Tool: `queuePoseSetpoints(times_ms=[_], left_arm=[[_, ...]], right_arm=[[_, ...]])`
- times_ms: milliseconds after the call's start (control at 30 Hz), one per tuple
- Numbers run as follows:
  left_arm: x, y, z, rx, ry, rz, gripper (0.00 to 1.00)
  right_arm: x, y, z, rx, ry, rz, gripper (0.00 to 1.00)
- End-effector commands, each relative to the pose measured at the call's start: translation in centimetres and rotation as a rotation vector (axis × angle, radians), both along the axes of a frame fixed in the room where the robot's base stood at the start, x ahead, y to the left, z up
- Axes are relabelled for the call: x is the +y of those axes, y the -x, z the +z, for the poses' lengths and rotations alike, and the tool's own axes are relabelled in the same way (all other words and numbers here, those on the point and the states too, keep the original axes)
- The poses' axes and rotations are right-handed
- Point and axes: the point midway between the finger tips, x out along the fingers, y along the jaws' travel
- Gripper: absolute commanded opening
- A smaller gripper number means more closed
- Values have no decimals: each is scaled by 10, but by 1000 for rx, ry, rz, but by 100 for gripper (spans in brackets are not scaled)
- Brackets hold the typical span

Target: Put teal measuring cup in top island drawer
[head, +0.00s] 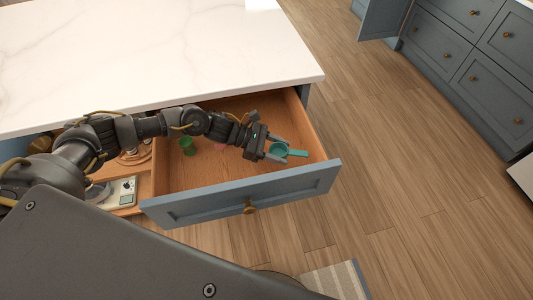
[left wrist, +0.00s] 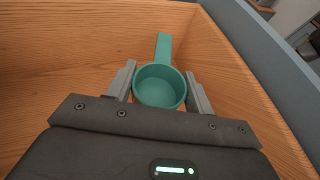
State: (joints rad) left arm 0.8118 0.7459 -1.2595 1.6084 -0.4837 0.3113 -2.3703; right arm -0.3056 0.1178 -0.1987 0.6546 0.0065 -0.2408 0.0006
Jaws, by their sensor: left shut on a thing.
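The teal measuring cup (head: 278,150) is between the fingers of my left gripper (head: 274,148), which is shut on it. In the left wrist view the cup (left wrist: 160,86) has its round bowl between the two grey fingers (left wrist: 160,88), opening toward the camera, with its handle pointing away. The open island drawer (head: 250,186) has wooden inner walls and a blue-grey front with a brass knob. The cup is over the right part of this drawer, inside its walls as seen from above. I cannot tell whether it touches the drawer floor. My right gripper is not in view.
A green item (head: 187,146) and a pink item (head: 220,146) lie in the drawer, left of my gripper. Another open compartment with a white device (head: 124,190) is at the left. The white marble countertop (head: 150,50) is behind the drawer. Wooden floor lies to the right.

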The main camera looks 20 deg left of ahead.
Motion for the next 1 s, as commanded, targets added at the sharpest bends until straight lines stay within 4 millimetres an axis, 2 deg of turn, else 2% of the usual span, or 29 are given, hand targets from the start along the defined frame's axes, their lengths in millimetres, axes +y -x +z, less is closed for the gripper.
queuePoseSetpoints(times_ms=[100, 333, 600, 1000], left_arm=[[-1, 0, -14, 2, 0, -1, 29], [-2, 0, -23, 1, 0, -3, 29], [-2, 0, -58, 0, 0, -3, 29], [-2, 0, -63, 0, 0, -4, 29]], right_arm=[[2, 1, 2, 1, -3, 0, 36], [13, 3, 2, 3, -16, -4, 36], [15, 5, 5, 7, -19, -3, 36], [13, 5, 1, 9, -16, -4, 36]])
